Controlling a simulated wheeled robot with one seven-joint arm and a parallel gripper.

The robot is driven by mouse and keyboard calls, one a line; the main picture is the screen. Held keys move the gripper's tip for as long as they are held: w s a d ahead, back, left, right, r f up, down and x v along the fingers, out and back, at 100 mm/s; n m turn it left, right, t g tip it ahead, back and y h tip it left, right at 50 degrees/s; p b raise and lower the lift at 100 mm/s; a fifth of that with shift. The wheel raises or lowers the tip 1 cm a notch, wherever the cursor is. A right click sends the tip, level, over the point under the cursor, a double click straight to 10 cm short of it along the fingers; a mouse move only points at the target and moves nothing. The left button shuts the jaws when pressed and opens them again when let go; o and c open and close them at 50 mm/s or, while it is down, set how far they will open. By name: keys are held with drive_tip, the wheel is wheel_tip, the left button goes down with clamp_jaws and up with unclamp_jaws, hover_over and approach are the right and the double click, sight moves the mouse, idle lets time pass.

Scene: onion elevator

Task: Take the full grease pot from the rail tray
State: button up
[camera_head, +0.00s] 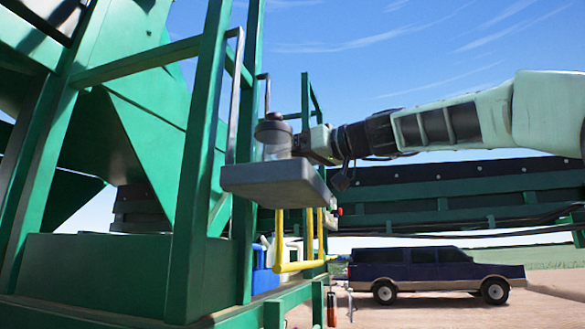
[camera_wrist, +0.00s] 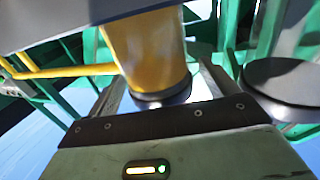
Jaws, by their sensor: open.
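In the wrist view, a pot filled with amber grease (camera_wrist: 148,50) with a dark cap stands between the two fingers of my gripper (camera_wrist: 161,88). The fingers are open, one on each side of the pot, and I cannot tell whether either touches it. The grey rail tray (camera_wrist: 45,20) shows above it, as this view is turned over. In the head view, my gripper (camera_head: 306,142) reaches in from the right over the tray (camera_head: 270,183). A pot with a dark lid (camera_head: 273,131) and a clear-looking body stands there; no amber shows in this view.
A second dark-lidded pot (camera_wrist: 290,85) is close by on the right in the wrist view. Green posts (camera_head: 245,120) and rails stand behind and left of the tray. A yellow rail (camera_head: 298,266) runs below it. A dark blue car (camera_head: 430,268) is far off.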

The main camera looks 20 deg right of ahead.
drive_tip(key=c, duration=1.2)
drive_tip(key=shift+r, duration=0.15)
